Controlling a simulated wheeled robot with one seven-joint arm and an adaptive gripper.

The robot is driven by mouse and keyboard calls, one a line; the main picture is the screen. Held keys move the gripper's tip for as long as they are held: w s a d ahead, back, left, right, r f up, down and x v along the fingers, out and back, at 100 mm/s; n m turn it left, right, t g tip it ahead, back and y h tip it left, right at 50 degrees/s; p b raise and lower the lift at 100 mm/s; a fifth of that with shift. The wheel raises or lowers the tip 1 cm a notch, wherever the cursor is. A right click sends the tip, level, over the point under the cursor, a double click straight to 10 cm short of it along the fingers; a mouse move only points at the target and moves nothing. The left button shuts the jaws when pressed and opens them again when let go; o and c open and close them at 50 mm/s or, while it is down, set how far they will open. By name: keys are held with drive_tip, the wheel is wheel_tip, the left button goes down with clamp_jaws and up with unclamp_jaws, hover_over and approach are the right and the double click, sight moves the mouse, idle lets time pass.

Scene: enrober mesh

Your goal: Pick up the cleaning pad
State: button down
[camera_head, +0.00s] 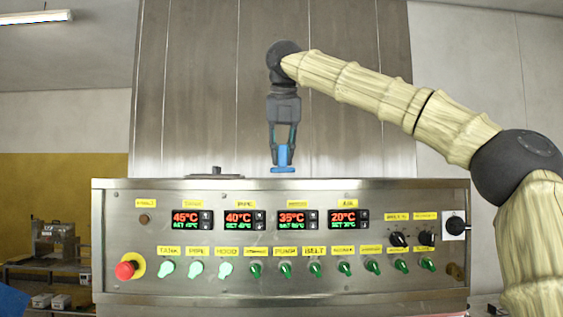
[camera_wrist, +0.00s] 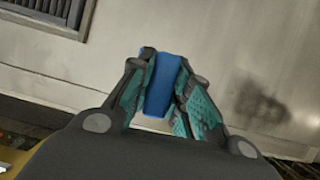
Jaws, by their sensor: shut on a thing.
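The cleaning pad appears as a blue piece (camera_head: 283,168) with a block-like grip and a wider flat base. It hangs upright between the fingers of my gripper (camera_head: 283,148), just above the top of the control cabinet in the head view. In the wrist view, the blue piece (camera_wrist: 163,84) sits between both green-padded fingers of my gripper (camera_wrist: 165,95). The gripper is shut on it. The pad's underside is hidden in the wrist view. In the head view I cannot tell whether its base is clear of the cabinet top or behind its edge.
The steel control cabinet (camera_head: 290,195) carries displays, green knobs and a red emergency button (camera_head: 125,270). A low dark fitting (camera_head: 213,172) lies on its top at left. A tall steel panel (camera_head: 220,90) stands behind. Equipment (camera_head: 55,245) stands at far left.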

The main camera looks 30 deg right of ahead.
drive_tip(key=shift+a+r+b, duration=0.1)
drive_tip(key=shift+r+b, duration=0.3)
drive_tip(key=shift+r, duration=0.55)
drive_tip(key=s+r+b, duration=0.2)
drive_tip(key=s, duration=1.2)
drive_tip(key=shift+b, duration=0.3)
drive_tip(key=shift+a+p, duration=0.1)
drive_tip(key=shift+p, duration=0.3)
drive_tip(key=s+p, duration=0.1)
drive_tip(key=p, duration=0.3)
drive_tip(key=shift+s+f, duration=0.1)
drive_tip(key=shift+s, duration=0.3)
drive_tip(key=shift+s+f, duration=0.1)
drive_tip(key=shift+s, duration=0.05)
